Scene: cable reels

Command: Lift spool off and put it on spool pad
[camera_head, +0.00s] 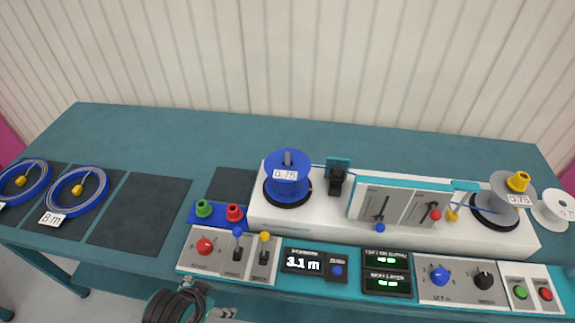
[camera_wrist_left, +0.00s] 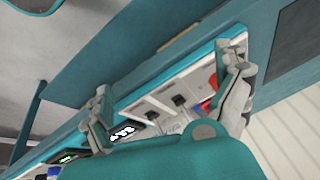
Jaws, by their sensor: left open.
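A blue spool (camera_head: 288,178) labelled 0.75 sits upright on a black disc at the left end of the white machine (camera_head: 300,218), with a grey post showing at its top. A grey spool (camera_head: 507,196) with a yellow knob (camera_head: 518,181) sits on the right end. A small dark pad (camera_head: 232,182) lies behind the machine's left end; I cannot tell whether it is the spool pad. My left gripper (camera_head: 215,314) is cut off at the bottom edge, in front of the control panel. In the left wrist view its fingers (camera_wrist_left: 170,107) are wide apart and empty above the panel.
A white reel (camera_head: 554,208) stands at the far right. Levers and knobs rise from the front panel (camera_head: 225,256). The table's back strip (camera_head: 230,133) is clear.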

